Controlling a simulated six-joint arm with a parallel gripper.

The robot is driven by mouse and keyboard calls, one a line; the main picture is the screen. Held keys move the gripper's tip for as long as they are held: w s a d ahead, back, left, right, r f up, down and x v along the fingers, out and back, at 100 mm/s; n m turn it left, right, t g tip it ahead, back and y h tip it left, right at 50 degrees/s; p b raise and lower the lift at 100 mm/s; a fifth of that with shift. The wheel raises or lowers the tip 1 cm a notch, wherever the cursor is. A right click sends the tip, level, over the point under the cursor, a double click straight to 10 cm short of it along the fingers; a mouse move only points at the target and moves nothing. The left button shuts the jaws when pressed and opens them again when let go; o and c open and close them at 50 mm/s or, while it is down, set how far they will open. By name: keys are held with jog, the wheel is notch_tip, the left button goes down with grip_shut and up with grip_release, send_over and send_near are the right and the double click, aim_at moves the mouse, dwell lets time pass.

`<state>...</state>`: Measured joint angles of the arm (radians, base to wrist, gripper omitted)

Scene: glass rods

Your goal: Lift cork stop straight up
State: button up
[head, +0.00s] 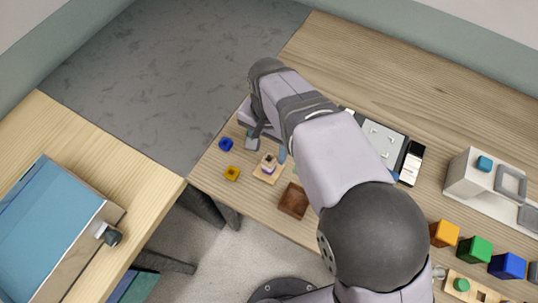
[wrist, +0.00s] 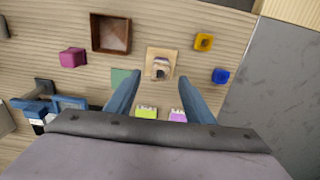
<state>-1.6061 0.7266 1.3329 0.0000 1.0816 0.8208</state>
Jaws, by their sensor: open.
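A small pale wooden square base (head: 262,177) stands near the table's front left edge, with a small pale upright piece (head: 268,164) with dark bands on it. In the wrist view the base (wrist: 151,76) lies just beyond the fingertips, with the banded piece (wrist: 161,64) on it. I take this piece to include the cork stop, but it is too small to tell the cork apart. My gripper (head: 268,147) is open and empty beside it; in the wrist view its two blue fingers (wrist: 159,82) are spread wide, apart from the piece.
In the wrist view a magenta block (wrist: 72,57) and a flat green piece (wrist: 122,77) lie left of the base.

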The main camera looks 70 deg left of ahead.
aim_at(269, 157)
jog(key=shift+a+f+p, duration=0.1)
jog(key=shift+f+p, duration=0.75)
jog(key=shift+f, duration=1.25)
jog(key=c, duration=1.1)
jog(key=shift+r, duration=0.1)
notch_tip(269, 157, up, 9)
jog(key=b, duration=0.3)
jog(key=shift+r, duration=0.45)
jog(key=shift+p, duration=0.3)
